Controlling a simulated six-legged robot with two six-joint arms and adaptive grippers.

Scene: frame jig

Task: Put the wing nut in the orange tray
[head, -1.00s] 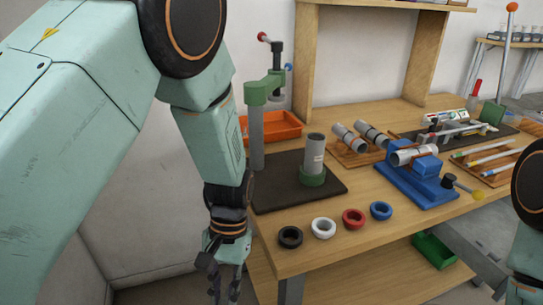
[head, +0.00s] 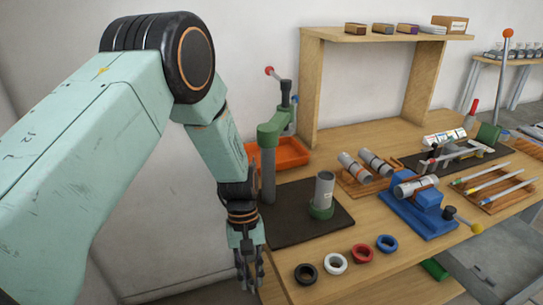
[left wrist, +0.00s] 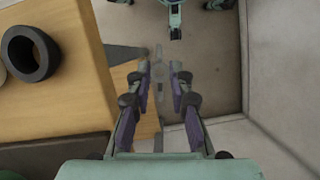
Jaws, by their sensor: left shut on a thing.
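The orange tray (head: 290,152) lies at the back left of the workbench, partly behind the green-topped grey post. My left gripper (head: 250,284) hangs fingers down beside the bench's left edge, in front of the tray and well apart from it. In the left wrist view my left gripper (left wrist: 168,76) is shut on a small grey thing (left wrist: 176,74), probably the wing nut; its shape is mostly hidden between the fingers. My right gripper is not in view.
A dark mat (head: 330,222) bears the post (head: 268,165) and a grey cylinder in a green ring (head: 323,190). Black (head: 306,274), white, red and blue rings line the front edge. A blue fixture (head: 420,215) stands right. A shelf (head: 385,36) rises behind.

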